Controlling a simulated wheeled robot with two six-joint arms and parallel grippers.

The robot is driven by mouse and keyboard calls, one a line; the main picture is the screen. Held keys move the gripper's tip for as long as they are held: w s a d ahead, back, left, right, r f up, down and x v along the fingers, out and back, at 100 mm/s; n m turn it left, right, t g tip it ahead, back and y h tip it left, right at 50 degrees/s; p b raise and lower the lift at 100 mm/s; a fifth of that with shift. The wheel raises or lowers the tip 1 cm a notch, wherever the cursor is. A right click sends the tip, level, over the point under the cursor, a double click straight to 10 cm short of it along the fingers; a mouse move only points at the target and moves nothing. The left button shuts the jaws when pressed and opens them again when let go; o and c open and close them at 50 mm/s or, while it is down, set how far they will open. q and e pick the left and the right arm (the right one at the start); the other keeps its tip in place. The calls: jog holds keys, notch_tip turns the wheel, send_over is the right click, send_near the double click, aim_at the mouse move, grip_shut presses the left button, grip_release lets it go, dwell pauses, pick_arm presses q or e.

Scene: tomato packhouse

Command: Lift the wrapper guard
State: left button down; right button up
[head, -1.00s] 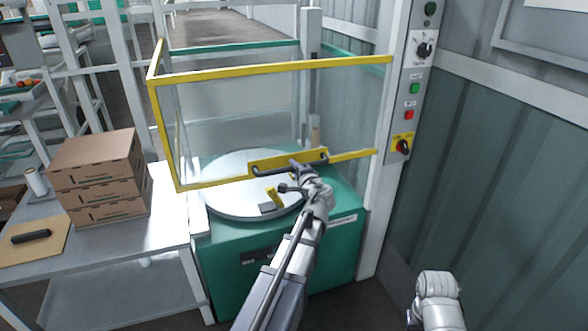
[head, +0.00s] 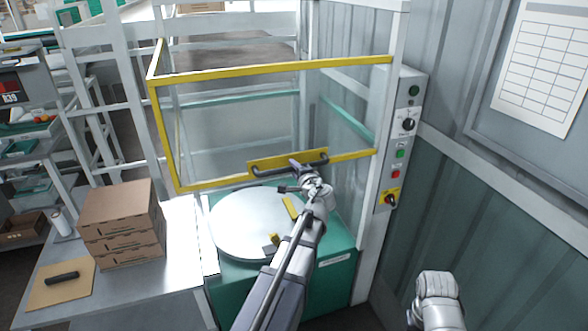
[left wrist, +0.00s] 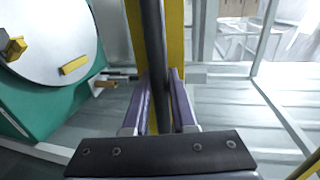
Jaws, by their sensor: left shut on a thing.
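The wrapper guard (head: 163,130) is a clear-panelled box with a yellow frame, raised above the round turntable (head: 240,225) of the green wrapper machine (head: 335,285). A dark bar handle (head: 262,172) is on a yellow plate at its lower front edge. My left gripper (head: 302,171) is shut on this handle near its middle. In the left wrist view the handle (left wrist: 153,35) runs between the two fingers (left wrist: 160,85). My right arm shows at the lower right of the head view, but its gripper does not show.
A control post (head: 399,140) with buttons and a knob stands right of the guard, beside a green-grey wall (head: 470,230). A table (head: 185,270) on the left holds stacked cartons (head: 120,210) and a board (head: 50,292) with a black-handled tool. The turntable carries small yellow parts (head: 291,207).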

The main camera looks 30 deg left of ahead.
pick_arm(q)
notch_tip(320, 180, up, 5)
jog(key=p, duration=0.3)
jog(key=shift+r, duration=0.2)
pick_arm(e)
notch_tip(320, 180, up, 5)
jog(key=shift+r, duration=0.15)
pick_arm(q)
jog(key=c, duration=0.7)
grip_release()
jog(key=shift+c, duration=0.2)
jog(key=shift+d, duration=0.1)
jog(key=p+v, duration=0.2)
jog(key=v, duration=0.5)
jog(key=shift+s+d, duration=0.2)
jog(key=shift+s, duration=0.1)
pick_arm(e)
jog(key=shift+r, duration=0.7)
